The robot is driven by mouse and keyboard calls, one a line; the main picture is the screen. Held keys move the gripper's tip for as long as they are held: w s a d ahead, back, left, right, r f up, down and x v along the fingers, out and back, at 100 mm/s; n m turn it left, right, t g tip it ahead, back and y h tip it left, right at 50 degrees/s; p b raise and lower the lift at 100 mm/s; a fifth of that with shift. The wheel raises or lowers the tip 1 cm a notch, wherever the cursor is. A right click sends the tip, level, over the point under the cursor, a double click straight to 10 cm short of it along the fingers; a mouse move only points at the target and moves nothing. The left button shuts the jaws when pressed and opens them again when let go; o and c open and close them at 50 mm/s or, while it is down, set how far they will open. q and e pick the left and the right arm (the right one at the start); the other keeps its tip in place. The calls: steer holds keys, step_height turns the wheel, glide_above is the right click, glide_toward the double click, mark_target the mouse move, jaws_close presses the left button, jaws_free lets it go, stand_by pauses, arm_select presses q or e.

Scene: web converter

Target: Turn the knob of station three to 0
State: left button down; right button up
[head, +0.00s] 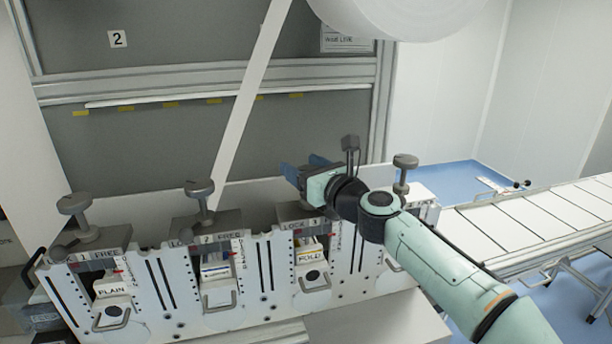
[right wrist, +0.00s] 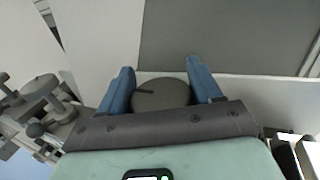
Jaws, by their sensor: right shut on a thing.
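Station three (head: 302,222) is the third unit from the left in the head view, with "LOCK 3" on its front and a "FOLD" cartridge (head: 309,250) below. My right gripper (head: 291,174) is over this station. In the right wrist view, the round grey knob (right wrist: 163,94) with a dark line on its top sits between the blue fingers of the right gripper (right wrist: 161,74), which is shut on it. In the head view the knob is hidden behind the gripper. The number that the knob points to cannot be read. My left gripper is not in view.
Knobs of stations one (head: 74,203) and two (head: 199,187) stand to the left, and another knob (head: 405,162) to the right. A white web strip (head: 245,105) hangs from the roll (head: 400,12) left of my gripper. A conveyor (head: 530,220) is at the right.

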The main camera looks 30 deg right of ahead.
steer(key=n+y, duration=0.1)
steer(key=y, duration=0.1)
steer(key=shift+n+g+y, duration=0.3)
steer(key=shift+n+y, duration=0.1)
steer(key=n+g+y+p, duration=0.1)
steer(key=y, duration=0.1)
steer(key=shift+a+n+y, duration=0.15)
steer(key=shift+n+y, duration=0.25)
steer(key=n+g+y+p, duration=0.1)
steer(key=y+p, duration=0.1)
steer(key=n+g+y+p, duration=0.2)
steer(key=p, duration=0.1)
steer(key=a+n+g+y+p, duration=0.1)
steer(key=n+g+y+p, duration=0.1)
steer(key=shift+s+r+y+p, duration=0.15)
steer(key=shift+s+y+p, duration=0.1)
steer(key=shift+y+p, duration=0.05)
steer(key=shift+s+n+g+y+p, duration=0.1)
steer(key=shift+n+g+y+p, duration=0.3)
steer(key=shift+n+g, duration=0.15)
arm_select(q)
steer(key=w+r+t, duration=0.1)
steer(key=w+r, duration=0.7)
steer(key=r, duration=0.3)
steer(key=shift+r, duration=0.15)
arm_select(e)
steer(key=shift+f, duration=0.2)
steer(key=o, duration=0.9)
steer(key=shift+o, duration=0.2)
